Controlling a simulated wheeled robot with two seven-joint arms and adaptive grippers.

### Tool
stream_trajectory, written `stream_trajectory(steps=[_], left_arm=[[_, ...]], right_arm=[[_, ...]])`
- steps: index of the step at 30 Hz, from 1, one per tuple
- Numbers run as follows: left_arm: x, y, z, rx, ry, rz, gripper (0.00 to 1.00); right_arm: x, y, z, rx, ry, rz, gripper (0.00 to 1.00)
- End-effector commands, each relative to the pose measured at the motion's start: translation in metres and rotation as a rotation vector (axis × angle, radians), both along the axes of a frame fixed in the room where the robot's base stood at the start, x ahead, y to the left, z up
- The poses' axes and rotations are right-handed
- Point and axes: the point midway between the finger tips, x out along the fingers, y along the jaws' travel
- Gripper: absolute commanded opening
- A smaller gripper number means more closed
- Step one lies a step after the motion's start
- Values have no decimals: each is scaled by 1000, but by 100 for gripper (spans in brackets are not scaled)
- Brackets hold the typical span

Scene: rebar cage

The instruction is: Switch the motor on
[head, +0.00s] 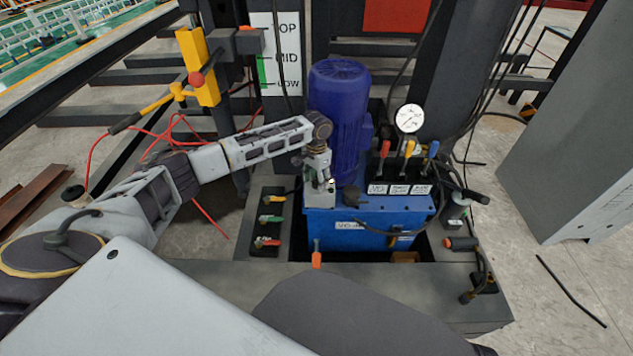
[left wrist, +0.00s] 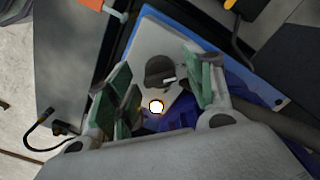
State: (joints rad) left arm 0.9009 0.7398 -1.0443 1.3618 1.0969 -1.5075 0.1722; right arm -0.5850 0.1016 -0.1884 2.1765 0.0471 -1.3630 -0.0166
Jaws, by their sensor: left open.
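The blue motor (head: 340,110) stands upright on the blue power unit tank (head: 385,215). A small light grey switch box (head: 319,199) sits on the tank at the motor's foot. In the left wrist view its grey plate (left wrist: 150,42) carries a black rotary knob (left wrist: 160,72) and a glowing lamp (left wrist: 156,106). My left gripper (head: 318,172) points down just above the box, close beside the motor. In the left wrist view its green-padded fingers (left wrist: 157,68) are apart, one on each side of the knob. Contact with the knob cannot be told. My right gripper is not in view.
Right of the motor are a gauge (head: 409,118) and red, yellow and blue levers (head: 410,150). Several coloured valve handles (head: 269,220) are left of the tank. A yellow bracket (head: 199,68) stands upper left. A grey cabinet (head: 575,150) stands right.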

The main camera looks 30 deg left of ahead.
Motion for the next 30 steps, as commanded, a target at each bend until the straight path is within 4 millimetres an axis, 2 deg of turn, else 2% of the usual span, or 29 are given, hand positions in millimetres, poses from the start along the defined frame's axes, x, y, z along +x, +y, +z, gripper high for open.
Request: stream_trajectory(steps=[11,22,30], left_arm=[[0,0,-4,0,-1,-1,53],[0,0,-4,0,-1,0,8],[0,0,-4,0,-1,-3,6]], right_arm=[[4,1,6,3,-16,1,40],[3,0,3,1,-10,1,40],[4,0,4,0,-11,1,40]])
